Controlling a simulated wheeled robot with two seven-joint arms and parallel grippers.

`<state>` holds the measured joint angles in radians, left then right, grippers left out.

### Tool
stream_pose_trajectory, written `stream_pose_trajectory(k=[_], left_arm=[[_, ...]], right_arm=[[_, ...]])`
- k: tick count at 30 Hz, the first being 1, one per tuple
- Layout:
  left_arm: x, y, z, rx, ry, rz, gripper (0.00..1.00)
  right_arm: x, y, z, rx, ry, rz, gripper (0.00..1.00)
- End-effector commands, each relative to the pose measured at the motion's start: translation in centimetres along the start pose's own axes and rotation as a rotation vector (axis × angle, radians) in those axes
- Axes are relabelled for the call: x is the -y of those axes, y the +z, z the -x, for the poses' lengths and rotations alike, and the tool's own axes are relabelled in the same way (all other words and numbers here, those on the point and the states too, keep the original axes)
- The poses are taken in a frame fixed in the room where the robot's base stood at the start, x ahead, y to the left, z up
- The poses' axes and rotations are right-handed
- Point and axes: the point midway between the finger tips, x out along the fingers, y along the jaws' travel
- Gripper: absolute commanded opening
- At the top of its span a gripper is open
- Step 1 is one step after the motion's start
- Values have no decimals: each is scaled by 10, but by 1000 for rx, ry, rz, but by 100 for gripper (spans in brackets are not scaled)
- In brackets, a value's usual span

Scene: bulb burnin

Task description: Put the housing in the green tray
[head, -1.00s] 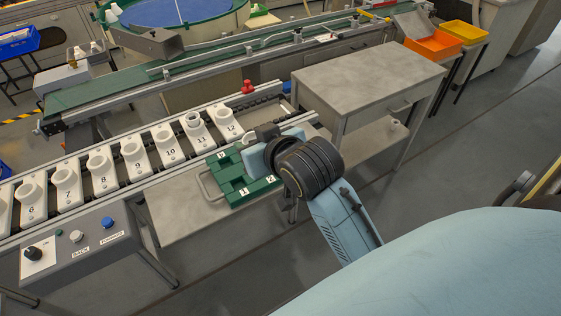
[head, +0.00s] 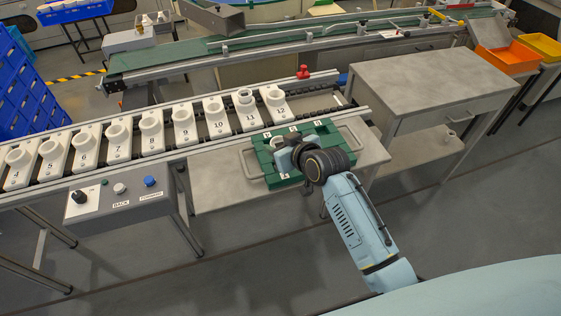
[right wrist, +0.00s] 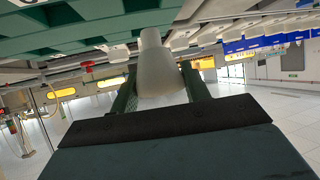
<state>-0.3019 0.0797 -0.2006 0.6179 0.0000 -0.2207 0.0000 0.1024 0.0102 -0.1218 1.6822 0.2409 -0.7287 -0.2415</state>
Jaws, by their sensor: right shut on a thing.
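The green tray (head: 258,160) lies on a grey table beside the conveyor, with numbered labels on it. My right gripper (head: 280,146) is over the tray, with its wrist covering the tray's right middle part. In the right wrist view its two green fingers (right wrist: 158,88) are shut on a pale grey-white housing (right wrist: 158,65). The green tray also fills the top left of that view (right wrist: 90,22). The housing's far end is near the tray, but whether they touch is unclear. In the head view the housing is mostly hidden by the gripper. My left gripper is out of view.
A conveyor with several white numbered carriers (head: 183,128) runs behind and left of the tray. A control box (head: 120,195) stands at the front left. A grey side table (head: 425,80) and an orange bin (head: 513,58) are to the right.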

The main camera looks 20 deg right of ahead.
Motion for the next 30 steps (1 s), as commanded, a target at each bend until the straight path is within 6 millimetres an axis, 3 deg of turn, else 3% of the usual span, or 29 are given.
stream_pose_trajectory(k=[12,24,25,30], left_arm=[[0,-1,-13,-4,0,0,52],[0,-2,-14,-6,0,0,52],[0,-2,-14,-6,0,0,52],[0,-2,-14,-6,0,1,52]], right_arm=[[0,42,-22,2,0,0,25],[0,47,-25,0,1,1,25],[0,46,-25,0,1,1,49],[0,46,-25,0,1,0,68]])
